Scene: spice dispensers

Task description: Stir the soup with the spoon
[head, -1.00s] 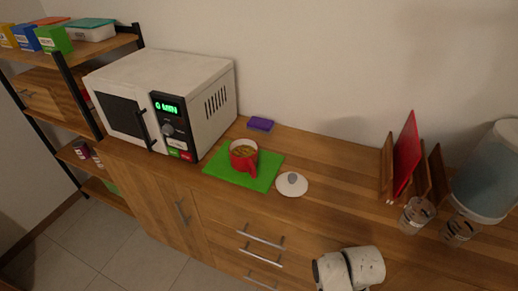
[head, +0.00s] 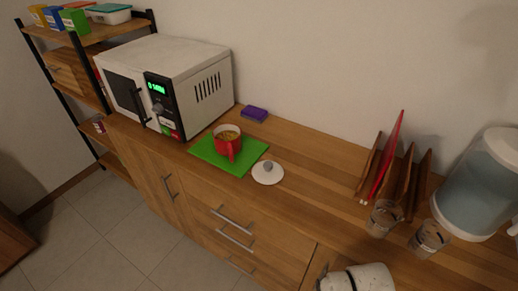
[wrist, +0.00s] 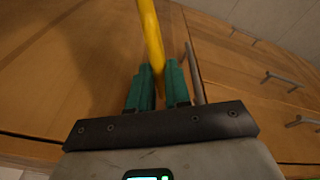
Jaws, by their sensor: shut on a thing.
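A red mug of soup (head: 228,142) stands upright on a green mat (head: 205,152) on the wooden counter, in front of the microwave's right side. A white round lid with a grey knob (head: 267,172) lies beside the mat. In the wrist view my gripper (wrist: 158,85), with green fingers, is shut on a yellow rod-like handle (wrist: 150,32), which looks like the spoon's; its far end is out of view. In the head view only a white part of my arm (head: 358,280) shows at the bottom edge; the gripper and spoon do not show there.
A white microwave (head: 168,85) stands left of the mug, and a purple sponge (head: 254,113) lies behind it. To the right are a rack of boards (head: 388,170), two clear glasses (head: 384,218) and a large dispenser (head: 480,185). Counter between lid and rack is clear. Drawer handles (wrist: 285,82) show in the wrist view.

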